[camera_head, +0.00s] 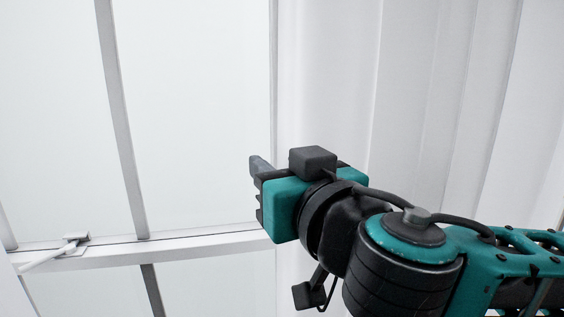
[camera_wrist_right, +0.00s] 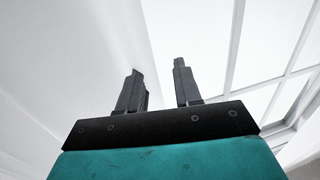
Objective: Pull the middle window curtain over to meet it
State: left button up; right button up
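The white curtain (camera_head: 330,90) hangs in soft vertical folds over the right half of the head view, its left edge beside the window pane. My right gripper (camera_head: 258,165) reaches from the lower right, across the curtain's left edge. In the right wrist view, its two dark fingers (camera_wrist_right: 160,88) stand apart. The curtain (camera_wrist_right: 70,60) fills the left side there, with its edge running down between the fingers. I cannot tell whether either finger touches the cloth. Which window this curtain belongs to is not clear. My left gripper is not in view.
A bright window (camera_head: 190,100) with a grey upright bar (camera_head: 122,120) fills the left half. A white cross rail (camera_head: 190,245) runs below, with a small latch handle (camera_head: 70,245) at its left. The space in front of the pane looks clear.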

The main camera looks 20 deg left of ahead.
jog(key=shift+w+a, duration=0.1)
jog(key=shift+c, duration=0.3)
grip_shut()
